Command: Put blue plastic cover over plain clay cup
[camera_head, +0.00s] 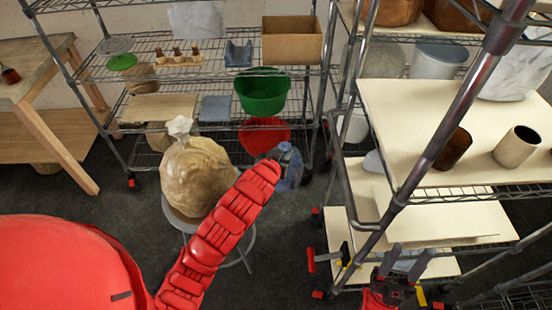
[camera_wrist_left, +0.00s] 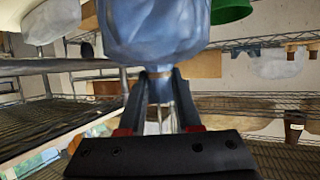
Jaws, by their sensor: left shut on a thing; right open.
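The blue plastic cover (camera_head: 290,168) hangs past the end of my red left arm in the head view. In the left wrist view the cover (camera_wrist_left: 155,30) bulges above my left gripper (camera_wrist_left: 160,85), which is shut on its narrow gathered part. Two cups stand upright on the cream board of the right rack: a lighter tan-brown cup (camera_head: 517,147) and a darker brown one (camera_head: 453,148). Both look uncovered; the lighter one looks like the plain clay cup. The left gripper is well left of them. My right gripper (camera_head: 405,262) is open and empty, below the board.
The cream board (camera_head: 420,110) lies on the right rack, whose slanting metal post (camera_head: 440,145) stands before it. A wrapped clay lump (camera_head: 195,175) sits on a stool. The back rack holds a green tub (camera_head: 262,92) and a red bowl (camera_head: 262,136).

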